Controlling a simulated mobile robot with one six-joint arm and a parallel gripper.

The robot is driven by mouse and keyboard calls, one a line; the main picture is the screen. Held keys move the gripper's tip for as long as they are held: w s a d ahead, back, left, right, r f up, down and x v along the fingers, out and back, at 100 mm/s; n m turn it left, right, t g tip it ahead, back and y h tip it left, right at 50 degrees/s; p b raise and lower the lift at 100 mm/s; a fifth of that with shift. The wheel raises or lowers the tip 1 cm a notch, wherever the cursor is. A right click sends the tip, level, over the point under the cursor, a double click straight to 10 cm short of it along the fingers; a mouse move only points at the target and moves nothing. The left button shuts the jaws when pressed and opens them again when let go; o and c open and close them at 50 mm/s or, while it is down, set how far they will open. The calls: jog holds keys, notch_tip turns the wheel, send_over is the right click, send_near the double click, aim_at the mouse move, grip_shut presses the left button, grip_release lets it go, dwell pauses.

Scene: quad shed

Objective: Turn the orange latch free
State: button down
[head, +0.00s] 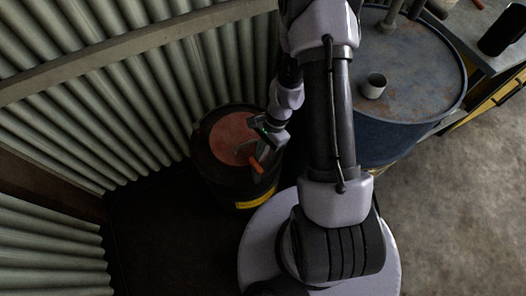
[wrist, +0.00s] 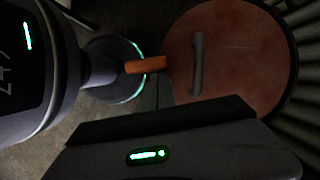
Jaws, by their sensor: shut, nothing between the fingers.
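The orange latch (head: 257,166) is a short bar at the near rim of a black drum with a dull red lid (head: 228,132). In the wrist view the orange latch (wrist: 147,66) points sideways from the lid's left edge. My gripper (head: 265,153) is low over the drum's right side, close beside the latch. It is shut and holds nothing. I cannot tell whether it touches the latch. In the wrist view my gripper's dark body covers the bottom and hides part of the rim.
A grey bar handle (wrist: 198,64) lies across the red lid. A blue drum (head: 390,125) with a small metal cup (head: 374,86) on it stands right of my arm. Corrugated wall (head: 120,110) closes off the left and back. The concrete floor (head: 460,220) at right is clear.

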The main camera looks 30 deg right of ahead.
aim_at(252, 160)
jog(key=n+g+p, duration=0.1)
jog(key=n, duration=0.1)
jog(key=w+a+n+p, duration=0.1)
jog(key=n, duration=0.2)
jog(key=shift+a+r+g+h, duration=0.1)
jog(key=shift+a+g+h, duration=0.1)
jog(key=shift+g+h, duration=0.2)
jog(key=n, duration=0.2)
jog(key=a+n+g+h+p, duration=0.1)
jog(key=shift+w+n, duration=0.2)
jog(key=shift+n, duration=0.2)
jog(key=n, duration=0.1)
jog(key=a+n+h, duration=0.1)
jog(key=shift+n, duration=0.3)
jog(key=shift+a+n+g+h+p, duration=0.25)
jog(key=shift+n+g+h+p, duration=0.1)
jog(key=shift+n, duration=0.45)
jog(key=shift+s+d, duration=0.1)
jog(key=shift+s, duration=0.05)
jog(key=shift+s+d+f, duration=0.2)
jog(key=shift+s, duration=0.5)
jog(key=p+v, duration=0.5)
jog(key=v, duration=1.3)
jog(key=shift+w, duration=0.2)
